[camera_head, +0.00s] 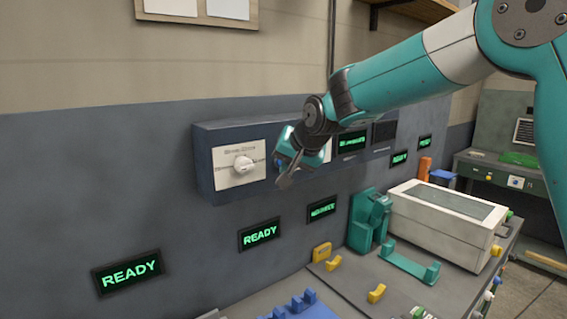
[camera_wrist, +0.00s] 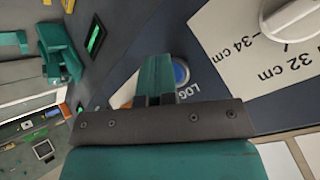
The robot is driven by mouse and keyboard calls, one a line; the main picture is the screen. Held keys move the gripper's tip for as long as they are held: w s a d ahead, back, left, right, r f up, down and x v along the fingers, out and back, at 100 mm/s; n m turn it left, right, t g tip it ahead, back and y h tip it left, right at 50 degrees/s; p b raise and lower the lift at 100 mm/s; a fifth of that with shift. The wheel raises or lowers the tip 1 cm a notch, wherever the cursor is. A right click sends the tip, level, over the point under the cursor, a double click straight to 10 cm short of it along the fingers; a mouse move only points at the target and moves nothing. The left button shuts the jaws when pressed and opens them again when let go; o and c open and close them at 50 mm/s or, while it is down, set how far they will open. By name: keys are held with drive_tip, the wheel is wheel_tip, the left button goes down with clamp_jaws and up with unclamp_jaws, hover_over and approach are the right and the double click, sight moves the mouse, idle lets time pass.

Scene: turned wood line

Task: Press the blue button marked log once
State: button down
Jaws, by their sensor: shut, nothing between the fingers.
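The blue button (camera_wrist: 181,73) sits in a round pale surround on the dark blue wall panel (camera_head: 206,165), with the label LOG printed beside it in the wrist view. My gripper (camera_wrist: 156,64) is shut and empty, and its fingers cover part of the button's surround. The fingertips are close to the button, but I cannot tell whether they touch it.
A white knob (camera_head: 243,164) on a cream plate with cm marks is beside the gripper. Green READY displays (camera_head: 260,235) are on the wall below. A bench at the right holds a white box machine (camera_head: 450,215), a teal stand (camera_head: 369,220) and yellow brackets.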

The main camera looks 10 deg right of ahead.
drive_tip(key=shift+s, duration=0.15)
drive_tip(key=shift+s+d+b, duration=0.3)
drive_tip(key=shift+s+b, duration=0.15)
drive_tip(key=shift+s, duration=0.15)
drive_tip(key=shift+s+d+b, duration=0.3)
drive_tip(key=shift+s+b, duration=0.1)
drive_tip(key=shift+s, duration=0.35)
drive_tip(key=shift+s+d+b, duration=0.35)
drive_tip(key=shift+s, duration=0.45)
drive_tip(key=shift+s+d+b, duration=0.3)
drive_tip(key=shift+s+b, duration=0.1)
drive_tip(key=shift+s, duration=0.35)
drive_tip(key=s+a+f+n+g+b, duration=0.1)
drive_tip(key=s+f+n+g, duration=0.1)
drive_tip(key=s, duration=0.8)
drive_tip(key=s+a+f+n+g+y+b, duration=0.1)
drive_tip(key=s+f+n, duration=0.4)
drive_tip(key=s, duration=0.6)
drive_tip(key=s+a+f+n+g+b, duration=0.2)
drive_tip(key=s+f+n+g, duration=0.2)
drive_tip(key=s, duration=0.6)
wheel_tip(320, 180, down, 3)
drive_tip(key=shift+s+a+r+g+y, duration=0.1)
drive_tip(key=shift+s+a+g+y, duration=0.25)
drive_tip(key=shift+g, duration=0.35)
